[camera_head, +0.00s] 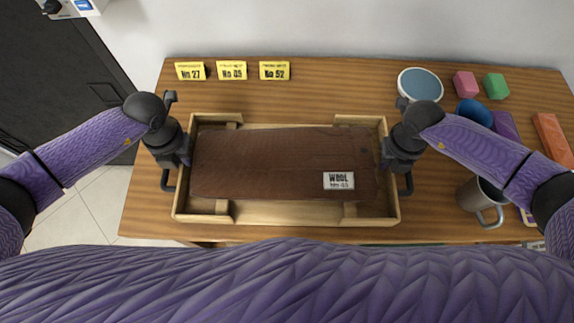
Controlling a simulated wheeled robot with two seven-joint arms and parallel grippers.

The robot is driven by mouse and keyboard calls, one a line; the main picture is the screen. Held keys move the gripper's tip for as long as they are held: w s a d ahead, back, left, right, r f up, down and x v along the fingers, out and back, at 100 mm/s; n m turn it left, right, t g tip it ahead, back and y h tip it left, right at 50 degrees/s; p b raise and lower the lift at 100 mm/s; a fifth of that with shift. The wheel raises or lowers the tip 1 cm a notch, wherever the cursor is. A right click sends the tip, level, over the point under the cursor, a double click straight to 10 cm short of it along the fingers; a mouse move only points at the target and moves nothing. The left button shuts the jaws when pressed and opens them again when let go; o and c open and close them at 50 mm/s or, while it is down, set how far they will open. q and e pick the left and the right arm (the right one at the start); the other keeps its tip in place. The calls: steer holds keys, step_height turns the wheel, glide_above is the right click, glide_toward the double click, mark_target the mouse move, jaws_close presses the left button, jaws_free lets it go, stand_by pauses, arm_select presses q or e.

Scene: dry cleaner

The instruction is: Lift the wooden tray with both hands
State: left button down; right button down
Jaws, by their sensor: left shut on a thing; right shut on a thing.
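The wooden tray (290,222) is a shallow light-wood box in the middle of the view. A folded brown cloth (265,165) lies inside it, with a white "WOOL" tag (338,181) on top. My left gripper (183,158) is shut at the tray's left side, where a dark handle shows. My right gripper (388,156) is shut at the tray's right side by a similar dark handle. The gripper bodies hide most of both grasp points. From above, I cannot tell whether the tray is clear of the table.
On the wooden table (330,88) stand several yellow number cards (232,70) at the back. To the right are a round blue-topped dish (420,84), pink (465,84) and green blocks (496,86), a metal mug (480,197) and an orange bar (552,138).

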stand_by(0.5)
